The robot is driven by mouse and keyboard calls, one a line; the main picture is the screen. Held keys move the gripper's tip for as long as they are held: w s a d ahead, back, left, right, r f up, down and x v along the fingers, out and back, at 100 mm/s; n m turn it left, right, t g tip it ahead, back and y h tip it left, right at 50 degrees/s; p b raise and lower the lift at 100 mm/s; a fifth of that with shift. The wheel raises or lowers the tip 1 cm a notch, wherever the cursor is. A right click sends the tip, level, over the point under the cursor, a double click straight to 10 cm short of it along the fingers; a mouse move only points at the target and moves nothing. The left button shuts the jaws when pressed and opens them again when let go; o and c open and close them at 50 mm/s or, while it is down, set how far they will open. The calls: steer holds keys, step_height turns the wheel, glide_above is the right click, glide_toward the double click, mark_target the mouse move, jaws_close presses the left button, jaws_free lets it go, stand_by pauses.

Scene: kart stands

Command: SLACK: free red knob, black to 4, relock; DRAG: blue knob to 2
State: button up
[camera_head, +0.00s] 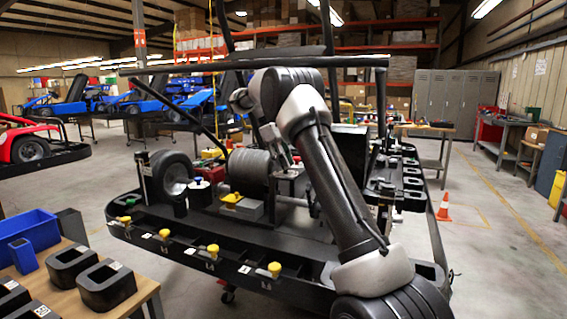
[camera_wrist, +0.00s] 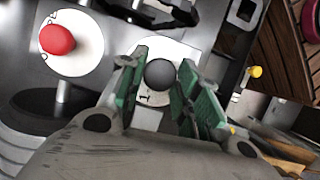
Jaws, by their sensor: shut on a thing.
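In the wrist view a round black knob (camera_wrist: 160,74) sits on a pale plate, between the green pads of my gripper (camera_wrist: 163,78). The pads are closed on the black knob from both sides. A mark like a 1 shows on the plate below it. A red knob (camera_wrist: 57,39) stands on a round white dial (camera_wrist: 82,52) to the left, apart from my gripper; small marks on that dial are hard to read. In the head view my gripper (camera_head: 284,155) is small and partly hidden by my arm, and I cannot make out the knobs there.
The kart stand (camera_head: 150,230) has yellow handles (camera_head: 212,250) along its near edge. A wheel (camera_head: 174,176) stands at its left, and dark bars rise around my arm. A blue bin (camera_head: 28,235) sits on a bench at lower left. An orange cone (camera_head: 443,208) stands on open floor at right.

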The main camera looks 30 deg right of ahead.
steer(key=shift+m+y, duration=0.3)
steer(key=shift+m, duration=0.7)
steer(key=o, duration=1)
steer(key=shift+g, duration=0.3)
